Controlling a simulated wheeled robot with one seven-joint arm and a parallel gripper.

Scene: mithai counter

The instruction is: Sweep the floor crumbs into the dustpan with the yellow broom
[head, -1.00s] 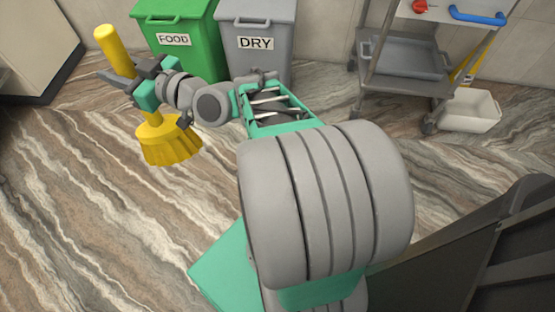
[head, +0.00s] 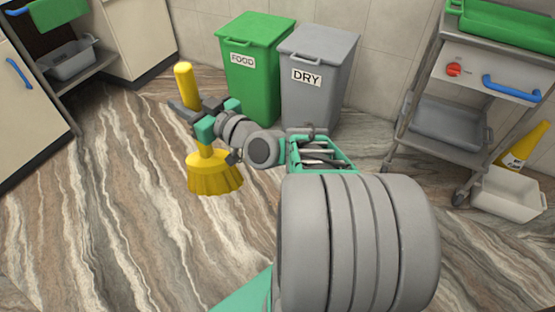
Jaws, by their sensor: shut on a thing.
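The yellow broom (head: 213,176) is upright at left of centre in the head view, its bristles low at or just above the floor; I cannot tell whether they touch. My gripper (head: 192,112) is shut on the broom's handle, below its top end. My arm reaches from the bottom right toward it. I see no crumbs on the streaked floor (head: 110,215). No dustpan can be made out for certain.
A green FOOD bin (head: 254,75) and a grey DRY bin (head: 318,75) stand behind the broom. Cabinets (head: 140,40) line the left. The floor at left is clear.

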